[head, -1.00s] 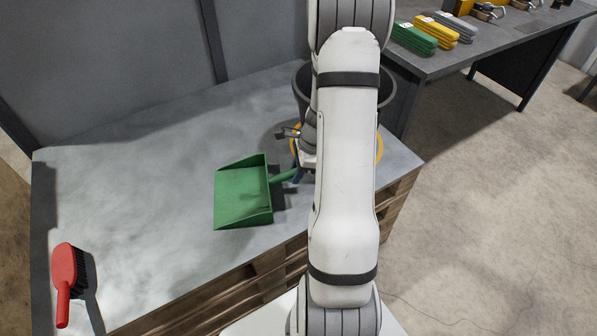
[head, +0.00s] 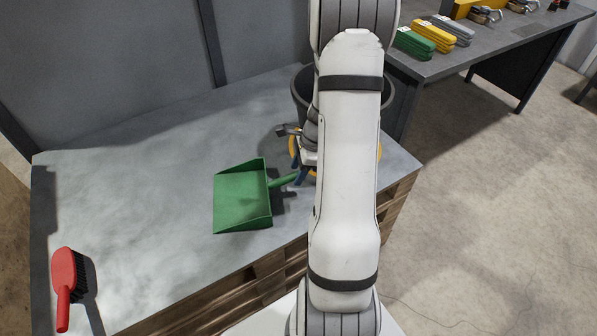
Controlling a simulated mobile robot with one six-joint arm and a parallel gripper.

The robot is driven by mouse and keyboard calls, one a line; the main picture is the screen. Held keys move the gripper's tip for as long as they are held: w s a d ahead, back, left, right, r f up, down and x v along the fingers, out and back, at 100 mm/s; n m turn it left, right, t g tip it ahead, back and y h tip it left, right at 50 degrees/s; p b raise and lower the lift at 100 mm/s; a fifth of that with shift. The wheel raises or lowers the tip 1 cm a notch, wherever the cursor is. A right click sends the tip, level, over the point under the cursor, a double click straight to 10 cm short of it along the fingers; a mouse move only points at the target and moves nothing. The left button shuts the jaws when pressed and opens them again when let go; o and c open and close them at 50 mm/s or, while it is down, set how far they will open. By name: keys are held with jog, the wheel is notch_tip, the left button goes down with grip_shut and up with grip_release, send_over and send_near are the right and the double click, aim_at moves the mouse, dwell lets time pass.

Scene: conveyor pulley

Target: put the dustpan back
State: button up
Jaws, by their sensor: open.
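The green dustpan (head: 243,200) lies on the grey top of the pallet platform (head: 130,200), left of my arm. Its handle (head: 283,180) points right, toward my gripper (head: 298,176). My gripper is at the end of the handle, mostly hidden behind my white arm. I cannot tell whether the handle is between the fingers. A yellow ring (head: 379,148) shows on the platform on both sides of my arm, around the foot of a dark bin (head: 301,88).
A red brush (head: 64,278) with black bristles lies at the platform's front left corner. A dark table (head: 480,50) at the upper right holds green, yellow and grey stacks (head: 433,36) and metal parts. Grey panels stand behind the platform. The platform's left middle is clear.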

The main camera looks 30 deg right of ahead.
jog(key=p+v, duration=0.2)
jog(key=v, duration=0.7)
jog(key=s+a+r+n+h, duration=0.1)
jog(key=s+a+r+n, duration=0.1)
jog(key=a+r+n, duration=0.4)
jog(key=s+a+r+n+h, duration=0.1)
jog(key=s+a+r+n, duration=0.3)
jog(key=a, duration=0.3)
jog(key=s+a+r+n+h, duration=0.1)
jog(key=s+a+r+n, duration=0.3)
jog(key=s+a+n, duration=0.3)
jog(key=n, duration=0.5)
jog(key=shift+s+n+t, duration=0.3)
jog(key=shift+r, duration=0.1)
